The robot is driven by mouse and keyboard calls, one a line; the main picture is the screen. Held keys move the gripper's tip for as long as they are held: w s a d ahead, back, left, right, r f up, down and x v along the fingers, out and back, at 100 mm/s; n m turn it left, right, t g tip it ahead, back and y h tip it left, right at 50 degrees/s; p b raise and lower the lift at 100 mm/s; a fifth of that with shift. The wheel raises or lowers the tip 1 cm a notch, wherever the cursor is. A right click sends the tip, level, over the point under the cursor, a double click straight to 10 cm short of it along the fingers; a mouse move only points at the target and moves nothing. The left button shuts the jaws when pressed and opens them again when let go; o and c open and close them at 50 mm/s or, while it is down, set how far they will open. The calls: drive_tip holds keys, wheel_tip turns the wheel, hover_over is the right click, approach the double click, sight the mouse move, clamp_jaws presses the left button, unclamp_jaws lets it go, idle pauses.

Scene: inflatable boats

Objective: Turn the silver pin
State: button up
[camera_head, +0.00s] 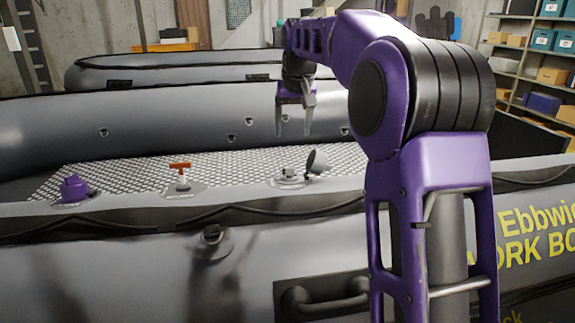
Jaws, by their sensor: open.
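A grey valve fitting (289,178) sits on the near tube of the grey inflatable boat, with a dark round cap (317,162) standing open at its right. A small silver pin (288,171) seems to show in the middle of the fitting, too small to make out its angle. My gripper (294,130) points down, open and empty, above and apart from the fitting. Its depth relative to the fitting is hard to tell.
A red T-handle (180,168) and a purple knob (74,188) stand on the same tube to the left. A dark fitting (211,236) and a carry handle (325,302) are on the boat's near side. A second boat (160,70) lies behind.

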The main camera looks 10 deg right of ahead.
sight(289, 172)
drive_tip(key=x, duration=1.4)
drive_tip(key=shift+w+f+b, duration=0.25)
drive_tip(key=shift+f+b, duration=0.05)
drive_tip(key=shift+b, duration=0.1)
clamp_jaws()
